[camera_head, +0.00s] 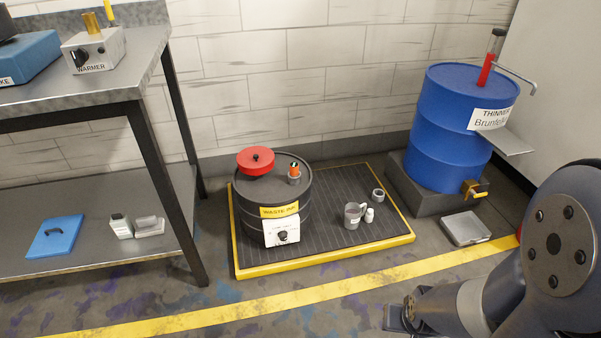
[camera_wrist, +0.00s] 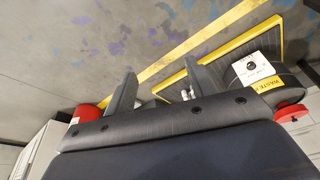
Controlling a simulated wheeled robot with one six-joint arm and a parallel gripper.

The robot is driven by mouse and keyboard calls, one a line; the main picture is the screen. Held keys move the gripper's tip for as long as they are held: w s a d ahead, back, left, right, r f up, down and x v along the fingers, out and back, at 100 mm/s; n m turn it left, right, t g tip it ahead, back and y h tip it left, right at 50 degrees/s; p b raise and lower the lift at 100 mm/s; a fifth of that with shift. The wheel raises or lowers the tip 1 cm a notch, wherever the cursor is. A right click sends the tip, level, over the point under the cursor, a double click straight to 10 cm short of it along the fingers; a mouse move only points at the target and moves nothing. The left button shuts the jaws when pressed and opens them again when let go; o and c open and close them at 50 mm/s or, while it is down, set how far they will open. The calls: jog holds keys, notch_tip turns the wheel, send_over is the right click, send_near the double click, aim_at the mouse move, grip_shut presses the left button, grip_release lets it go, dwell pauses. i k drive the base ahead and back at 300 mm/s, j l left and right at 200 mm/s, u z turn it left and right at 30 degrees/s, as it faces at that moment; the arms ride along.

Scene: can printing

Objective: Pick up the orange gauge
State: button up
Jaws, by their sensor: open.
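A small orange gauge (camera_head: 294,170) with a dark top stands upright in a short grey holder on the black waste ink drum (camera_head: 273,192). I cannot make out the gauge in the wrist view. My gripper (camera_head: 396,314) is low at the bottom right of the head view, apart from the drum and in front of the yellow-edged platform. In the wrist view my gripper (camera_wrist: 160,68) shows two spread fingers with nothing held between them. The drum's yellow label and white control box (camera_wrist: 252,68) show at the right there.
A red lid (camera_head: 256,161) lies on the drum beside the gauge. A grey mug (camera_head: 354,215) and small white bottle (camera_head: 369,215) stand on the platform (camera_head: 330,258). A blue thinner drum (camera_head: 440,140) stands right, a metal table (camera_head: 110,75) left. Floor in front is clear.

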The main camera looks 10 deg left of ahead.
aim_at(294, 167)
jog(key=i+j+z, duration=0.15)
jog(key=i+j, duration=0.3)
jog(key=i+j+z, duration=0.15)
jog(key=i+j, duration=0.25)
jog(key=i+j+z, duration=0.1)
jog(key=i+j, duration=0.3)
jog(key=j, duration=0.25)
